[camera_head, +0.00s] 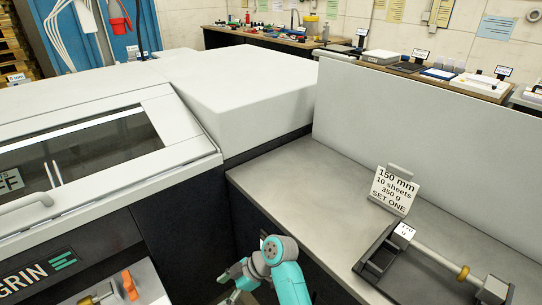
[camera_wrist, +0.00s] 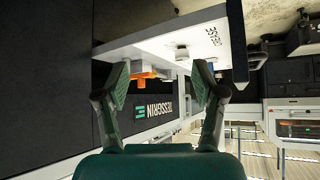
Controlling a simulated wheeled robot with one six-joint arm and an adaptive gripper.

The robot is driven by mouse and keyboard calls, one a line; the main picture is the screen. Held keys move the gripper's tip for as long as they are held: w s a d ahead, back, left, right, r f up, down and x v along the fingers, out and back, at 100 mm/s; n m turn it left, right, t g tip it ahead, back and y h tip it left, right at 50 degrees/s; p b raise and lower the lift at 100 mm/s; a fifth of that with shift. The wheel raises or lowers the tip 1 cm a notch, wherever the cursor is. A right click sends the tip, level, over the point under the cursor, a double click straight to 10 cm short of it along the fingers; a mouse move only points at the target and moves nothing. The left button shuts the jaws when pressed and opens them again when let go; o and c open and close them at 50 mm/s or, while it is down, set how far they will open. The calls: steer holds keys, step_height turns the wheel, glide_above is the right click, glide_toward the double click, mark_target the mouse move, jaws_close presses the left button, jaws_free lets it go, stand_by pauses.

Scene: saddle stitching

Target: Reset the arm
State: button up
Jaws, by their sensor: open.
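My gripper (camera_wrist: 160,84) is in the wrist view, its two dark fingers with green pads spread apart. Nothing is between the pads. Beyond them is the front of the machine, with its brand lettering upside down. In the head view my teal and grey arm is folded low at the bottom middle, in front of the gap between the machine (camera_head: 95,170) and the grey bench (camera_head: 290,185). The fingers cannot be made out there.
The machine's orange knob (camera_head: 130,285) is at the lower left; orange also shows in the wrist view (camera_wrist: 140,73). On the bench at right are a sign (camera_head: 393,190) reading 150 mm and a black fixture with a rod (camera_head: 440,258). The bench's left part is clear.

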steer(key=s+d+f+m+t+h, duration=0.1)
steer(key=s+d+f+m+t, duration=0.25)
steer(key=d+f, duration=0.2)
steer(key=s+d+f+m+t, duration=0.2)
steer(key=s+d+f+m, duration=0.2)
steer(key=f, duration=0.2)
steer(key=s+d+f+m+t+h, duration=0.3)
steer(key=s+d+m+t, duration=0.15)
steer(key=s+d, duration=0.65)
steer(key=s+d+r+m+t+h, duration=0.2)
steer(key=s+d+r+m, duration=0.15)
steer(key=s+r, duration=0.2)
steer(key=s+d+r+m+t+h, duration=0.1)
steer(key=s+d+r+m, duration=0.1)
steer(key=s+d+r, duration=0.4)
steer(key=s+d+r+m+t+h, duration=0.1)
steer(key=s+r+m+t, duration=0.1)
steer(key=s+r, duration=0.8)
step_height(320, 180, up, 4)
steer(key=shift+d+r+t+h, duration=0.1)
steer(key=shift+d+t+h, duration=0.25)
steer(key=shift+t, duration=0.35)
